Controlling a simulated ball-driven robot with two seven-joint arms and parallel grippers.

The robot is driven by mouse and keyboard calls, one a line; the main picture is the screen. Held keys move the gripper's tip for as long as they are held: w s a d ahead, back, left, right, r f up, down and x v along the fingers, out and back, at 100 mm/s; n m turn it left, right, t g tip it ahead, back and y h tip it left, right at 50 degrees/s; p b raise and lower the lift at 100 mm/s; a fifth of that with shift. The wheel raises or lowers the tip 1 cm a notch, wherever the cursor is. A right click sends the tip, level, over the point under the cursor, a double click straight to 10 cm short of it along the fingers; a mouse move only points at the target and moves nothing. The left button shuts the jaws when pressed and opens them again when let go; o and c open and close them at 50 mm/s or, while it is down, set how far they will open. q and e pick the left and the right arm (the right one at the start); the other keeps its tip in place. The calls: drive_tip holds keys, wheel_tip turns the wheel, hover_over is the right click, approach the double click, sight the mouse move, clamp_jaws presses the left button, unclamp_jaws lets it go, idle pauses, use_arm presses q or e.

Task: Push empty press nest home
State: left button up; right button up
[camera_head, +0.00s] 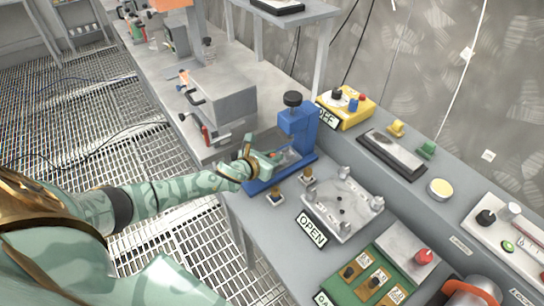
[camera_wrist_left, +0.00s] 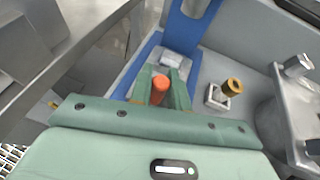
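The blue press (camera_head: 296,128) with a black top knob stands on the bench, on a long blue base. Its pale grey nest (camera_wrist_left: 172,62) lies on the blue base below the press column, and nothing shows on it. An orange knob (camera_wrist_left: 160,86) stands at the near end of the nest. My left gripper (camera_head: 274,160) is at the front of the press. In the left wrist view its fingers (camera_wrist_left: 162,90) stand on both sides of the orange knob and appear closed on it. The gripper partly hides the nest's near end. My right gripper is out of view.
A grey box (camera_head: 222,95) is left of the press. A yellow control box (camera_head: 346,107) stands behind.

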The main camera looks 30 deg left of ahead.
use_arm(q)
drive_tip(key=o, duration=0.4)
drive_tip(key=shift+w, duration=0.1)
drive_tip(key=shift+c, duration=0.2)
drive_tip(key=shift+d, duration=0.1)
drive_tip(key=p+v, duration=0.3)
drive_tip(key=v, duration=1.3)
drive_tip(key=shift+p, duration=0.35)
drive_tip(key=shift+r, duration=0.1)
